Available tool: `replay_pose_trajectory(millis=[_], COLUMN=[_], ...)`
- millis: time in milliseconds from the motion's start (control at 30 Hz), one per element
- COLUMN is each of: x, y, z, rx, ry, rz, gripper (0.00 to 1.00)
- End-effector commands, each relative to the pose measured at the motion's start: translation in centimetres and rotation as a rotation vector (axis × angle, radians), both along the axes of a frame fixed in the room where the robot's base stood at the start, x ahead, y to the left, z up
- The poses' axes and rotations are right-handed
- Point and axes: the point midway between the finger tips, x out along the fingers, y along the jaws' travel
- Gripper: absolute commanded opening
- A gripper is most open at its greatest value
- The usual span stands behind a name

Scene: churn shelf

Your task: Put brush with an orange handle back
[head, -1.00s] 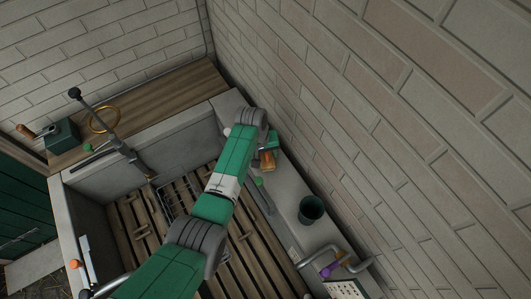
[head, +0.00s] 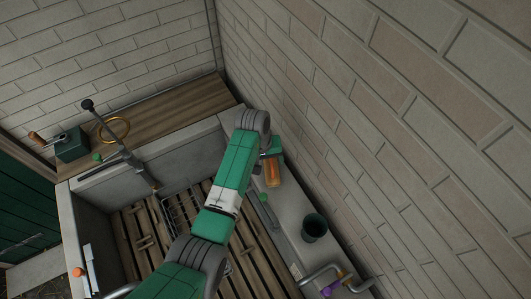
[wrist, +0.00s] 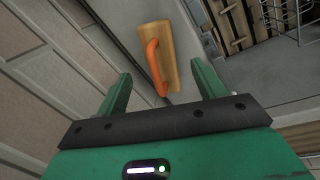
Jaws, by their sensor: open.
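The brush (wrist: 170,50) has a pale wooden block and an arched orange handle (wrist: 152,62). In the wrist view it is on the grey ledge beside the brick wall, in line with the gap between my fingers and beyond the fingertips. My gripper (wrist: 162,84) is open and empty, one green finger to each side of the brush's near end. In the head view the brush (head: 273,173) shows as a small orange-brown shape just below my gripper (head: 270,153). My arm partly hides that area. I cannot tell whether the bristles touch the ledge.
A dark green cup (head: 314,228) stands farther along the ledge (head: 290,205), with a bent metal pipe and a purple item (head: 331,287) past it. The basin with wooden slats (head: 265,262) and a wire rack (wrist: 281,17) lies beside the ledge. The brick wall (head: 400,150) is close.

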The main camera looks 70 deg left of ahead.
Motion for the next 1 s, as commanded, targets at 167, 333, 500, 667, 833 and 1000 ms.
replay_pose_trajectory(millis=[167, 333, 500, 667, 833, 1000], x=[-0.6, -0.9, -1.0, -1.0, -1.0, -1.0], y=[0.2, 0.2, 0.2, 0.2, 0.2, 0.2], z=[3.8, 5.3, 5.5, 5.5, 5.5, 5.5], rx=[0.002, -0.001, -0.001, -0.001, -0.001, -0.001], ry=[-0.002, 0.0, 0.0, 0.0, 0.0, 0.0], rz=[-0.001, -0.001, -0.001, 0.0, 0.0, 0.0], gripper=[0.69, 0.69, 0.69, 0.69, 0.69, 0.69])
